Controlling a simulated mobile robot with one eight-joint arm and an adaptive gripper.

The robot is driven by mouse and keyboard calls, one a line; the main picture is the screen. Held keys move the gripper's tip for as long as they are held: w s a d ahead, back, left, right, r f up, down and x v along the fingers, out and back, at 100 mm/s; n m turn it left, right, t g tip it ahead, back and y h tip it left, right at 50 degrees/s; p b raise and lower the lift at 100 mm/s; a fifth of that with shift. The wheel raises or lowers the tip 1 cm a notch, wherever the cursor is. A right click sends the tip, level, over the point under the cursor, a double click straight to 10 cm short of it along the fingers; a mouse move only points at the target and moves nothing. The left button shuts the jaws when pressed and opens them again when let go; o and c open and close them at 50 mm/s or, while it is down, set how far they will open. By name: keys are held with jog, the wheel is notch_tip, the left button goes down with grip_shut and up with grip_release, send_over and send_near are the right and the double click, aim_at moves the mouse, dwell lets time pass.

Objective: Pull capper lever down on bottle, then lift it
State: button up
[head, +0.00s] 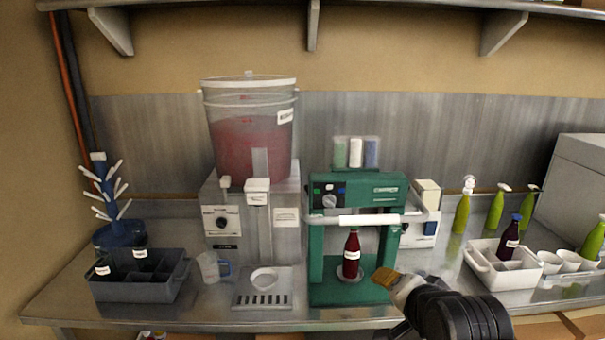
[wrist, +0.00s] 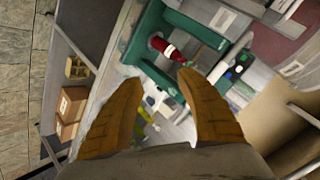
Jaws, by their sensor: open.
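The green capper (head: 317,240) stands on the steel counter. Its lever, a white bar (head: 368,220), runs level across the front, in front of the bottle's neck area. A dark red bottle (head: 351,262) stands upright on the capper's base; it also shows in the wrist view (wrist: 165,47). My gripper (head: 385,277) is at the capper's lower right, below the lever and right of the bottle, touching neither as far as I can see. In the wrist view my gripper (wrist: 162,100) shows two orange-brown fingers spread apart with nothing between them.
A bucket of red liquid (head: 248,150) sits on a steel filler (head: 286,240) to the left. A grey crate (head: 130,288) is at the far left. A white crate (head: 485,272) with a dark bottle (head: 509,240), green bottles (head: 461,214) and white cups (head: 549,262) stand right.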

jog(key=s+f+n+g+b, duration=0.1)
jog(key=s+f+n, duration=0.1)
jog(key=s+n, duration=0.1)
jog(key=s+f+n+g+b, duration=0.1)
jog(key=s+f+n, duration=0.2)
jog(key=s, duration=0.1)
jog(key=s+f+n+g+b, duration=0.1)
jog(key=s+f+n, duration=0.1)
jog(key=s+n, duration=0.1)
jog(key=shift+s+f+g, duration=0.3)
jog(key=shift+s+f, duration=0.1)
jog(key=shift+s, duration=0.2)
jog(key=n+t+h+b, duration=0.1)
jog(key=n+t+h, duration=0.7)
jog(key=n, duration=0.7)
send_near(369, 223)
jog(key=d+y, duration=0.1)
jog(key=b+x, duration=0.2)
jog(key=x, duration=0.9)
jog(key=shift+w+a+r+b, duration=0.1)
jog(key=shift+a+r+b, duration=0.1)
jog(key=shift+b, duration=0.2)
grip_shut()
